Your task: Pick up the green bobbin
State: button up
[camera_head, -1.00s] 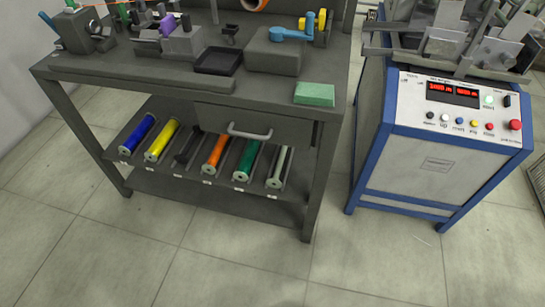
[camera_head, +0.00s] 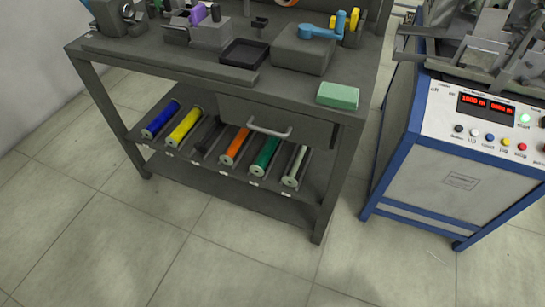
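The green bobbin (camera_head: 265,154) lies in a tilted rack on the shelf under the dark workbench (camera_head: 200,70). It lies between the orange bobbin (camera_head: 237,146) on its left and a pale grey-green bobbin (camera_head: 295,165) on its right. Its near end face points toward me and the bench drawer overhangs its far end. My gripper does not show in this view.
Blue (camera_head: 161,118), yellow (camera_head: 184,126) and black (camera_head: 209,134) bobbins lie further left in the rack. A drawer handle (camera_head: 269,128) juts out above. A blue-framed control cabinet (camera_head: 455,175) stands at right. The tiled floor (camera_head: 240,250) in front is clear.

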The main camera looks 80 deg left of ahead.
aim_at(258, 169)
jog(key=z, duration=0.05)
jog(key=k, duration=2.1)
jog(key=u, duration=1.2)
jog(key=i, duration=0.9)
jog(key=z, duration=0.15)
